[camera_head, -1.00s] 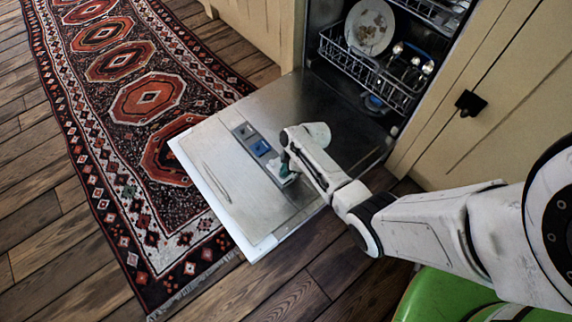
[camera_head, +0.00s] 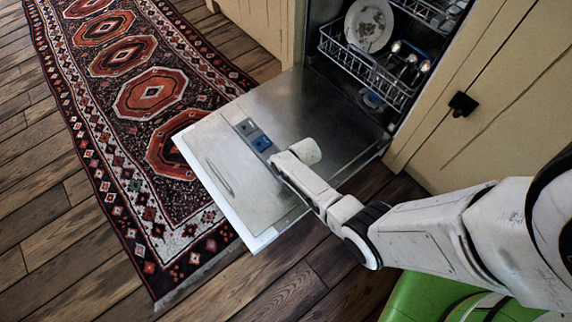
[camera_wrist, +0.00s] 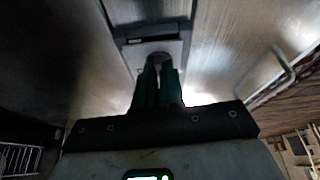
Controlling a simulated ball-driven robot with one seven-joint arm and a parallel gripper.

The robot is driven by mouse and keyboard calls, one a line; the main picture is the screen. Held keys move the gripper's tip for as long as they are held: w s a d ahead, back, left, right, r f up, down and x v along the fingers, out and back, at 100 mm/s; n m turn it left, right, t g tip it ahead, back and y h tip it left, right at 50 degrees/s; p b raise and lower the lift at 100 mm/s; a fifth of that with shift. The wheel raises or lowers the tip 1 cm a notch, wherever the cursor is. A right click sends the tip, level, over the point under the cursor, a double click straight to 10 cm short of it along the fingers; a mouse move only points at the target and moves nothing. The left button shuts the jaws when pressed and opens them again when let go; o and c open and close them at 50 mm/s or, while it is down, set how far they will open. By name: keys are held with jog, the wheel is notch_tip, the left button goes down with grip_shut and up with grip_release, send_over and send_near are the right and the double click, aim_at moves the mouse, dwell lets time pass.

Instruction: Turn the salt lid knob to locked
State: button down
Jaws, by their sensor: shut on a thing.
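The open dishwasher door (camera_head: 225,170) lies flat, with a recessed panel (camera_head: 247,127) and blue part (camera_head: 262,144) on its inner face. In the wrist view, the dark green fingers of my gripper (camera_wrist: 159,65) are closed around the rounded grey salt lid knob (camera_wrist: 158,55), which is mostly hidden between the fingertips. The knob sits at a grey rectangular fitting (camera_wrist: 150,47) in the metal door. Its lock marking cannot be read. In the head view my arm hides the fingers and knob.
The lower rack (camera_head: 365,65) holds a plate (camera_head: 369,25) and glasses behind the door. A patterned rug (camera_head: 150,92) lies left of it. A cupboard with a black knob (camera_head: 462,104) stands to the right. A green object (camera_head: 408,300) is at bottom right.

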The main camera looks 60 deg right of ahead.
jog(key=shift+m, duration=0.6)
jog(key=c, duration=1.2)
grip_release()
jog(key=shift+c, duration=0.2)
jog(key=shift+r, duration=0.1)
jog(key=p+v, duration=0.7)
jog(key=v, duration=0.3)
jog(key=shift+a+r, duration=0.3)
